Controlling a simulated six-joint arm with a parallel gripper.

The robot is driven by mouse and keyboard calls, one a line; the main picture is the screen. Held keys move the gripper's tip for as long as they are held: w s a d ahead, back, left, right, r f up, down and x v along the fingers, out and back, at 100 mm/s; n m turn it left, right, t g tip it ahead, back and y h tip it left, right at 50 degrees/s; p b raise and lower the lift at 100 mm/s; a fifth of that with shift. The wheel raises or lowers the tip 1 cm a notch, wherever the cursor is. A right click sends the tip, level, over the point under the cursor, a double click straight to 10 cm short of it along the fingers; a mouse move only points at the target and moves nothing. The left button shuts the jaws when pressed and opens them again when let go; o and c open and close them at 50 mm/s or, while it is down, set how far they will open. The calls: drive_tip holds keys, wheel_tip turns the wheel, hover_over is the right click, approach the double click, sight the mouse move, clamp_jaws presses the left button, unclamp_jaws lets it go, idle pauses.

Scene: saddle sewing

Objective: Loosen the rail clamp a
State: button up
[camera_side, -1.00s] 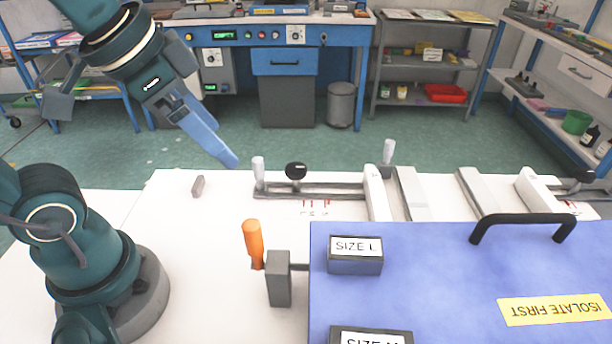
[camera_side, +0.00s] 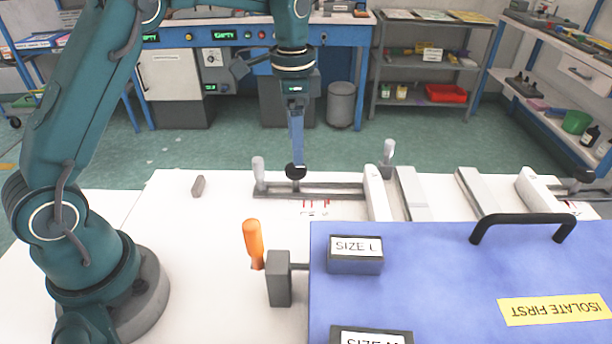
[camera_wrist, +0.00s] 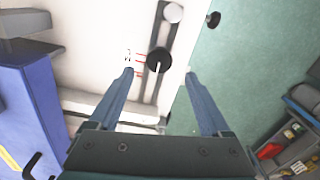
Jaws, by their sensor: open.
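A black round knob (camera_side: 296,171) sits on the grey rail (camera_side: 335,190) on the white table; I take it as rail clamp a, though no label is legible. In the wrist view the knob (camera_wrist: 159,59) shows a pale pointer line, with red marks beside it. My gripper (camera_side: 297,164) points straight down just above the knob and partly covers it in the side view. In the wrist view my gripper (camera_wrist: 159,72) is open, its two fingers on either side of the knob. I cannot tell whether they touch it.
Pale upright handles (camera_side: 259,171) (camera_side: 388,152) stand by the rail. A white block (camera_side: 376,193) is on its right. An orange-handled tool (camera_side: 253,243), a grey post (camera_side: 279,279) and a blue panel (camera_side: 440,275) with a black handle (camera_side: 522,222) are nearer. The table's left side is mostly clear.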

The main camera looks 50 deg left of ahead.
sight(296, 180)
drive_tip(key=shift+s+f, duration=0.1)
drive_tip(key=shift+f, duration=2.65)
clamp_jaws()
